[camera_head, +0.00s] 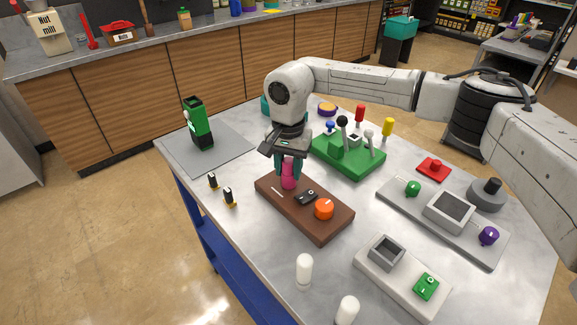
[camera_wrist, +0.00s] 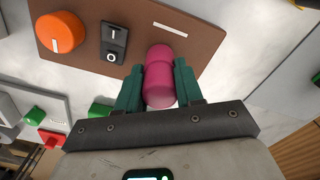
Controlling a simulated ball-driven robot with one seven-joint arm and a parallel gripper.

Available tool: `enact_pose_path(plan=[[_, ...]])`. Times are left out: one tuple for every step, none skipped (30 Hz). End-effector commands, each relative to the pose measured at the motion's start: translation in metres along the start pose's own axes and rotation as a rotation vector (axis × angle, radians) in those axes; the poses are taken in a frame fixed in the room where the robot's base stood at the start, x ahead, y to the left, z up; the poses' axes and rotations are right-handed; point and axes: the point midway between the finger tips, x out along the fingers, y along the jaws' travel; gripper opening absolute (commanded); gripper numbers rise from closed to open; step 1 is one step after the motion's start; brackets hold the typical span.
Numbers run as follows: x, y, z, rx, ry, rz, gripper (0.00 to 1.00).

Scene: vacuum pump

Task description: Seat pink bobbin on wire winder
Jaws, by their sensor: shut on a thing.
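The pink bobbin (camera_head: 288,181) is between the green fingers of my gripper (camera_head: 290,168), over the far left end of the wire winder. The winder is a brown block (camera_head: 283,208) with an orange knob (camera_head: 324,209) and a black switch (camera_head: 306,197). In the wrist view my gripper (camera_wrist: 158,80) is shut on the bobbin (camera_wrist: 159,78), with one finger on each side. The bobbin stands out in front of the brown panel (camera_wrist: 182,50). Its far end overlaps the panel, and I cannot tell whether it touches. Any spindle under it is hidden.
Two small black-and-yellow pieces (camera_head: 229,196) stand left of the winder. A green base with levers (camera_head: 350,158) is close behind it. A grey block (camera_head: 387,252) and white cylinders (camera_head: 304,268) are nearer the front. A green-and-black device (camera_head: 198,124) stands on a grey mat at left.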

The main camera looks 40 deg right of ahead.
Motion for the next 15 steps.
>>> enact_pose_path(plan=[[0.0001, -0.0001, -0.0001, 0.0, 0.0, 0.0, 0.07], [0.0, -0.0001, -0.0001, 0.0, 0.0, 0.0, 0.07], [-0.0002, -0.0002, -0.0001, 0.0, 0.0, 0.0, 0.07], [-0.0002, -0.0002, 0.0, 0.0, 0.0, 0.0, 0.07], [-0.0003, -0.0002, -0.0001, 0.0, 0.0, -0.001, 0.07], [-0.0003, -0.0002, -0.0001, 0.0, 0.0, -0.001, 0.07], [-0.0003, -0.0002, -0.0001, 0.0, 0.0, -0.001, 0.07], [-0.0003, -0.0002, -0.0001, 0.0, 0.0, -0.001, 0.07], [-0.0003, -0.0002, -0.0001, 0.0, 0.0, -0.001, 0.07], [-0.0003, -0.0002, -0.0001, 0.0, 0.0, -0.001, 0.38], [-0.0003, -0.0002, -0.0001, 0.0, 0.0, -0.001, 0.41], [-0.0003, -0.0002, -0.0001, 0.0, 0.0, -0.001, 0.45], [-0.0003, -0.0002, -0.0001, 0.0, 0.0, -0.001, 0.48], [-0.0004, -0.0002, -0.0001, 0.0, 0.0, -0.001, 0.5], [-0.0004, -0.0002, -0.0001, 0.0, 0.0, -0.001, 0.54]])
